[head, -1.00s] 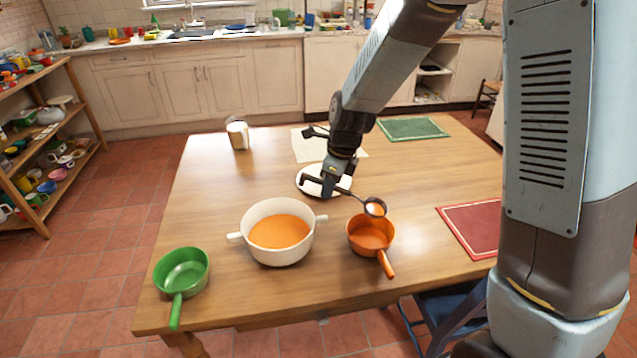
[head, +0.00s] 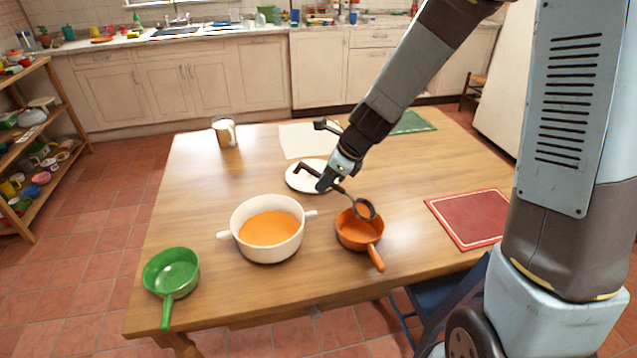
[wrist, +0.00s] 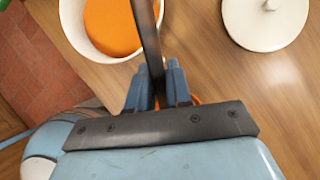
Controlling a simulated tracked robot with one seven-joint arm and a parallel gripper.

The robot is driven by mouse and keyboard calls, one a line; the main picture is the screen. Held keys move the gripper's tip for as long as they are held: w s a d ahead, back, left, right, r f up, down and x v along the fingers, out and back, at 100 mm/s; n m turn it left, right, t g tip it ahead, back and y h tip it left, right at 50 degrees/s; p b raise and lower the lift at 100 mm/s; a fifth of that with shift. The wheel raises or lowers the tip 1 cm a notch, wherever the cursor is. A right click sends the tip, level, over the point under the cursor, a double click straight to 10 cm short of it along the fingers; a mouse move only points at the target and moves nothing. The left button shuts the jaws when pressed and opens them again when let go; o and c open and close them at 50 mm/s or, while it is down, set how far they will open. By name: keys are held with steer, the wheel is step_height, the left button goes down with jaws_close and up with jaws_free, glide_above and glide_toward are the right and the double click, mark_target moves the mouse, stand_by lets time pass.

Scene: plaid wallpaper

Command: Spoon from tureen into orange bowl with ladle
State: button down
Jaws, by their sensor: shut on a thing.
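The white two-handled tureen (head: 241,232) stands near the table's front, holding orange soup (head: 269,228); it also shows in the wrist view (wrist: 78,28). The orange bowl (head: 352,240), a pan with a handle, stands just right of it. My gripper (head: 328,183) is above the table behind them, shut on the ladle's dark handle, seen between the fingers in the wrist view (wrist: 150,45). The ladle's bowl (head: 364,209) is over the orange bowl's back rim and looks tilted. I cannot tell whether soup is left in it, or see the level in the orange bowl.
A white lid (head: 296,182) lies behind the tureen, partly hidden by my gripper. A red mat (head: 470,217) lies right, a cream mat (head: 300,138) and green mat (head: 412,121) at the back.

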mark_target(318, 172)
steer(key=shift+s+d+r+y, duration=0.1)
steer(key=shift+d+r+y, duration=0.5)
steer(key=shift+r+y, duration=0.25)
steer(key=shift+s+d+r+t+y, duration=0.15)
steer(key=shift+d+r+t+y, duration=0.2)
steer(key=shift+d+y, duration=0.35)
steer(key=shift+s+d+r+t+y, duration=0.2)
steer(key=shift+d+r+y, duration=0.2)
steer(key=shift+d+y, duration=0.3)
steer(key=shift+s+d+r+t+y, duration=0.15)
steer(key=shift+d+r+t+y, duration=0.2)
steer(key=shift+d+y, duration=0.3)
steer(key=shift+w+a+r+g+h, duration=0.1)
steer(key=shift+a+g+h, duration=0.1)
steer(key=shift+a+h, duration=0.4)
steer(key=shift+w+a+r+g+h, duration=0.1)
steer(key=shift+w+a+g+h, duration=0.1)
steer(key=shift+a+h, duration=0.35)
steer(key=shift+w+a+g+h, duration=0.1)
steer(key=shift+a+g+h, duration=0.1)
steer(key=shift+a+h, duration=0.4)
steer(key=shift+w+a+g+h, duration=0.15)
steer(key=shift+a+g+h, duration=0.05)
steer(key=shift+a+h, duration=0.55)
steer(key=shift+w+a+g+h, duration=0.1)
steer(key=shift+a+g+h, duration=0.1)
steer(key=shift+a+h, duration=0.45)
steer(key=shift+h, duration=0.35)
steer(key=shift+w, duration=0.1)
